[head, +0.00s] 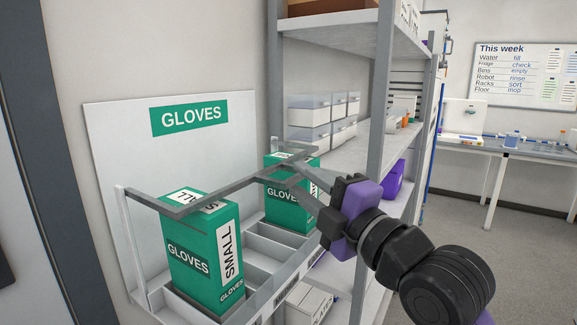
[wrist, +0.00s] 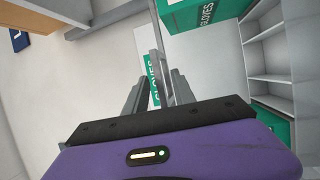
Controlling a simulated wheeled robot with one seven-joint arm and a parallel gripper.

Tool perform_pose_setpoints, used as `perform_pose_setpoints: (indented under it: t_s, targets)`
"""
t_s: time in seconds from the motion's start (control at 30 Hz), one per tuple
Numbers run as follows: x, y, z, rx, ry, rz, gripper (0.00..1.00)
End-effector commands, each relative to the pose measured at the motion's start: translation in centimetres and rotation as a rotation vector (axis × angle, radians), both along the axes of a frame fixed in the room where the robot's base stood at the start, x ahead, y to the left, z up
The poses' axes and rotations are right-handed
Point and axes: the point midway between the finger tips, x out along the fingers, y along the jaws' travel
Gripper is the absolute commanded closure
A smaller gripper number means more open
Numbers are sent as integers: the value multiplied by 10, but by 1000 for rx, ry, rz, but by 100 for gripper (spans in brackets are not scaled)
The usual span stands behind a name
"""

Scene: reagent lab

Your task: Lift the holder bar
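The holder bar (head: 222,195) is a grey flat frame lying across the tops of two green glove boxes, a near one (head: 203,255) and a far one (head: 283,210). Its left arm joins a thin post of the white wall rack. My gripper (head: 281,172) reaches in from the right, its fingers at the middle part of the bar, between the two boxes. The fingers stand apart. In the wrist view my gripper (wrist: 160,72) has grey bar parts beyond and between its fingers; I cannot tell whether they touch.
The white rack with a GLOVES sign (head: 189,114) has empty compartments between the boxes. A grey shelf post (head: 380,100) and shelves with clear bins (head: 330,105) stand close behind my gripper. Open floor (head: 490,245) lies to the right.

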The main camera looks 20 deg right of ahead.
Motion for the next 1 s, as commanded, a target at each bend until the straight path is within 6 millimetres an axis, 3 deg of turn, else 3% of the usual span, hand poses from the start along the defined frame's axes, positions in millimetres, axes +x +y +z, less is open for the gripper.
perform_pose_setpoints:
  t_s: [0.3, 0.7, 0.87, 1.0]
  targets:
    - [42, 10, 10, 2, 0, 1, 69]
    - [50, 11, 9, 2, 0, -1, 69]
    - [50, 11, 9, 3, -1, -1, 100]
    - [49, 11, 10, 3, -2, 0, 100]
